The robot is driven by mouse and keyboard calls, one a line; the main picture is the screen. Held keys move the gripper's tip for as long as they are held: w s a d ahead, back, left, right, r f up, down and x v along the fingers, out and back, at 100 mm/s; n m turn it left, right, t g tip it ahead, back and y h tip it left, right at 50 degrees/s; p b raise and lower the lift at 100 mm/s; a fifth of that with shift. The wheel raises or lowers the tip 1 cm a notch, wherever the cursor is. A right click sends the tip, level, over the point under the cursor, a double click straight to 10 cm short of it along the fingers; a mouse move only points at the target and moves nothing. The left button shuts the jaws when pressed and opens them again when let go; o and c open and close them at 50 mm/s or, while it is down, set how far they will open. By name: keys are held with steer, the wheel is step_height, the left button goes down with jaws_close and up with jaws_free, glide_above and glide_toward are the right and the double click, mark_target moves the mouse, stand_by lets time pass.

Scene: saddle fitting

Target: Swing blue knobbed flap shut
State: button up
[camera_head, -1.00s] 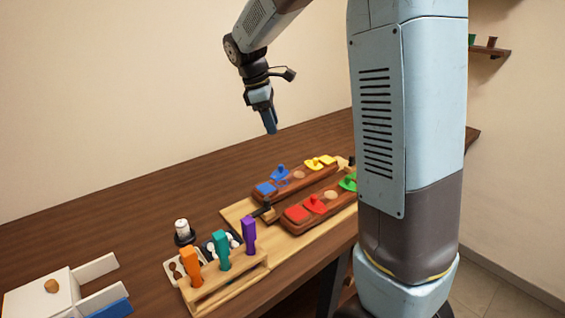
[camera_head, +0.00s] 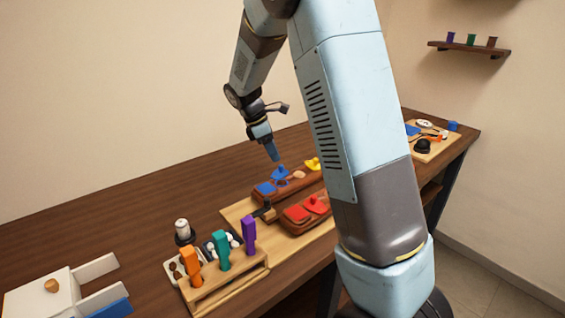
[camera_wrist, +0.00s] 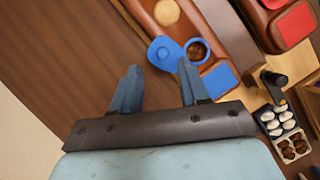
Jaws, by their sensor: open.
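The blue knobbed flap (camera_head: 280,172) sits on the rear brown wooden block (camera_head: 303,188). In the wrist view the flap (camera_wrist: 160,55) is a rounded blue plate with a raised knob. It is swung aside, next to a blue-rimmed round opening (camera_wrist: 197,49) that stands uncovered. A blue square panel (camera_wrist: 219,80) is beside the opening. My gripper (camera_head: 275,158) points down just above the flap. In the wrist view my gripper (camera_wrist: 159,65) has its fingers apart with nothing between them, and the flap's knob shows just beyond the fingertips.
A front block carries a red knobbed flap (camera_head: 316,204). A yellow flap (camera_head: 312,163) is further along the rear block. A black-handled part (camera_head: 263,209) lies near the blocks' left end. A rack with orange, teal and purple handles (camera_head: 248,234) stands front left.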

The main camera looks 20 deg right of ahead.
mark_target(279, 170)
steer(key=shift+x, duration=2.55)
jaws_close()
steer(key=shift+d+r, duration=0.1)
steer(key=shift+d, duration=0.25)
steer(key=shift+w+a, duration=0.1)
steer(key=shift+a, duration=0.2)
